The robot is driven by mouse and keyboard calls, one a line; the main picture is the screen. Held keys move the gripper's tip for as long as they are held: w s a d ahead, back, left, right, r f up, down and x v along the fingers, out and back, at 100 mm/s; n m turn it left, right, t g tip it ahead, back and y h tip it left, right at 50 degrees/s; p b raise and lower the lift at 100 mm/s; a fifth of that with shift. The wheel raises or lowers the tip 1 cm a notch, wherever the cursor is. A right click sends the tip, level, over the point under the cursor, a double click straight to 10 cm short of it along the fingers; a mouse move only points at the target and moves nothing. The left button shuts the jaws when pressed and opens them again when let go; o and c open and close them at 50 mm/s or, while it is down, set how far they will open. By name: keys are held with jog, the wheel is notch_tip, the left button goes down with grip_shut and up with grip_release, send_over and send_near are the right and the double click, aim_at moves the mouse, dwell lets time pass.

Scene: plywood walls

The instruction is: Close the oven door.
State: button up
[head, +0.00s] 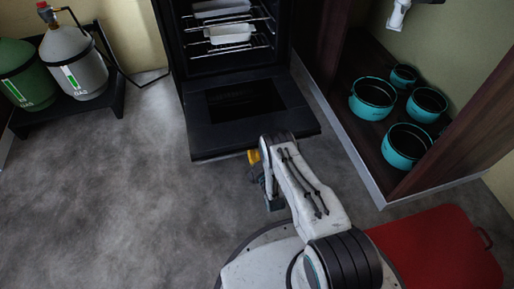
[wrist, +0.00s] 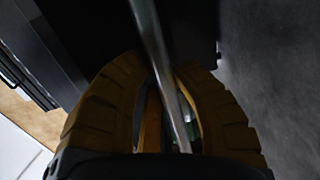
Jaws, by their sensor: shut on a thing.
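The black oven (head: 225,60) stands at the top middle of the head view, with its cavity exposed. Its door (head: 246,103) is swung down and open, its dark window facing up. My gripper (head: 254,160) is at the door's outer front edge, partly hidden by my arm. In the wrist view, the yellow-orange fingers of my gripper (wrist: 160,75) are closed around a shiny metal bar, the door handle (wrist: 148,28). The dark door (wrist: 190,25) lies just beyond it. In the head view the handle is hidden.
White dishes (head: 229,33) sit on racks inside the oven. A low dark shelf with teal pots (head: 373,98) stands to the right. Green and grey gas bottles (head: 76,62) stand at left. A red object (head: 440,250) is at lower right. Grey floor (head: 120,190) is clear at left.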

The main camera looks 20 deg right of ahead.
grip_shut()
